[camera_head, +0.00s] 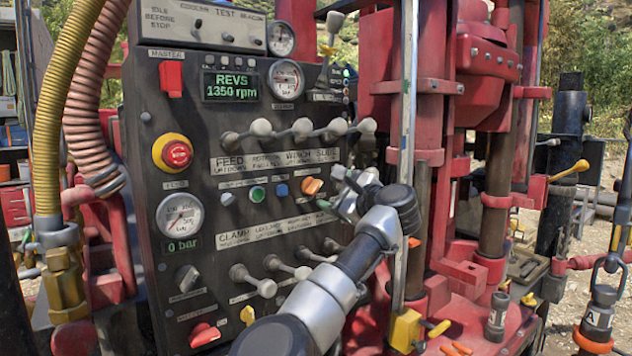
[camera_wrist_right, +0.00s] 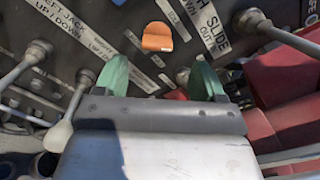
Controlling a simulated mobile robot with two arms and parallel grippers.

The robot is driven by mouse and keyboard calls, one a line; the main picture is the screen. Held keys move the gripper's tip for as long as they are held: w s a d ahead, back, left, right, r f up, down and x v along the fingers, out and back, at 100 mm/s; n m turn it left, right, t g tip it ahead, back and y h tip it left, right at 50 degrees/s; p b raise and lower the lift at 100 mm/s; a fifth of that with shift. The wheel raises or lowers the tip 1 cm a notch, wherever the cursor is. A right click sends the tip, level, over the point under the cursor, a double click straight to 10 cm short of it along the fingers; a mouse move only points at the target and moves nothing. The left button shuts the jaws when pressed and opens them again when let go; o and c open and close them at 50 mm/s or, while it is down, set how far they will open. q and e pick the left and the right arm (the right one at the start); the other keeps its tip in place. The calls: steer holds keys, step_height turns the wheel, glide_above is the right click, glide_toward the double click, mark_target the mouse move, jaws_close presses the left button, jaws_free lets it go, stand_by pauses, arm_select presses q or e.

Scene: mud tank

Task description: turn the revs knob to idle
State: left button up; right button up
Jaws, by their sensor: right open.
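The dark control panel (camera_head: 225,120) has a green display (camera_head: 230,86) reading REVS 1350 rpm. An orange knob (camera_head: 312,186) sits right of a row of small buttons; it may be the revs knob, but its label is too small to read. In the wrist view the orange knob (camera_wrist_right: 157,37) stands beyond and between my fingertips, apart from them. My right gripper (camera_head: 342,196) is just right of and below this knob, near the panel's right edge. It is open and empty, with green fingers apart in the wrist view (camera_wrist_right: 160,75). My left gripper is out of view.
Grey-knobbed levers stand out above (camera_head: 301,128) and below (camera_head: 285,266) the orange knob. A red emergency stop (camera_head: 177,153) and pressure gauge (camera_head: 180,215) are on the left. A vertical metal bar (camera_head: 408,100) and red rig columns (camera_head: 430,70) stand close on the right.

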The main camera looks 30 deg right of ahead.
mark_target(318, 189)
steer(key=w, duration=0.3)
steer(key=w+p, duration=0.1)
steer(key=shift+w+a+f, duration=0.1)
steer(key=shift+w+a, duration=0.1)
steer(key=shift+a, duration=0.05)
steer(key=w+p, duration=0.1)
steer(key=w, duration=0.1)
steer(key=shift+w+f, duration=0.1)
steer(key=shift+w, duration=0.35)
steer(key=shift+c, duration=1.3)
steer(key=c, duration=0.7)
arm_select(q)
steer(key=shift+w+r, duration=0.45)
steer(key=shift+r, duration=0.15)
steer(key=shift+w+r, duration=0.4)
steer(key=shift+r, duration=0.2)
arm_select(e)
steer(key=shift+o, duration=0.2)
steer(key=shift+f, duration=0.1)
